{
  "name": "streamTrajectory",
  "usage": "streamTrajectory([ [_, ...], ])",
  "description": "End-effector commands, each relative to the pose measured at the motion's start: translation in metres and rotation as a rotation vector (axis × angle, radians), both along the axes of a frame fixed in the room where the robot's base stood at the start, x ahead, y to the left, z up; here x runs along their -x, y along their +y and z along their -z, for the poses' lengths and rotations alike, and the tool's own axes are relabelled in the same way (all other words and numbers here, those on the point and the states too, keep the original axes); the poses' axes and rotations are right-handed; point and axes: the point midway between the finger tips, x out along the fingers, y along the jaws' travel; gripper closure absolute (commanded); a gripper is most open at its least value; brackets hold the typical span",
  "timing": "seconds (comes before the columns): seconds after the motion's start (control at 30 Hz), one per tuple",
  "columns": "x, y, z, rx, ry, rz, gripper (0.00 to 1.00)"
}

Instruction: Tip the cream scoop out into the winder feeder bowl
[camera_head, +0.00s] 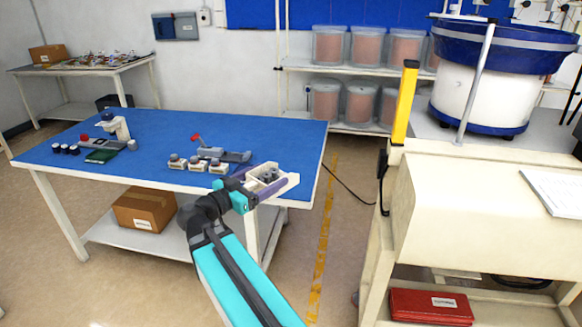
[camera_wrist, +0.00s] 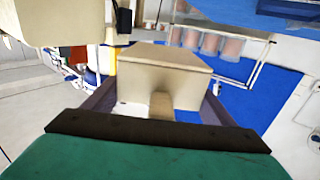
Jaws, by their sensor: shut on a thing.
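My gripper (camera_head: 266,187) is shut on the cream scoop (camera_head: 286,183), holding it above the right end of the blue-topped table. The scoop looks about level, and small dark parts lie inside it. In the wrist view the cream scoop (camera_wrist: 165,65) sits between the dark fingers of my gripper (camera_wrist: 158,103); its inside is hidden there. A feeder with a blue bowl (camera_head: 500,36) on a white drum (camera_head: 475,95) stands at the upper right in the head view, well apart from my gripper. The inside of the bowl is hidden, and no label on it is readable.
The blue table (camera_head: 165,125) holds several small fixtures and a red-handled device (camera_head: 215,152). A cream cabinet (camera_head: 460,205) with a yellow post (camera_head: 404,103) stands in front of the feeder. Open floor (camera_head: 335,215) lies between table and cabinet. Shelves with clear bins (camera_head: 328,45) stand behind.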

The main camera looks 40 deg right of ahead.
Motion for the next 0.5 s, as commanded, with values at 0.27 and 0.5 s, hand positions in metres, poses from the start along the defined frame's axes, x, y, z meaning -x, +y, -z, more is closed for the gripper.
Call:
streamTrajectory([
  [0.27, -0.031, 0.067, 0.033, 0.000, 0.002, -0.141, 0.45],
  [0.5, -0.049, 0.125, 0.060, 0.000, 0.001, -0.258, 0.45],
])
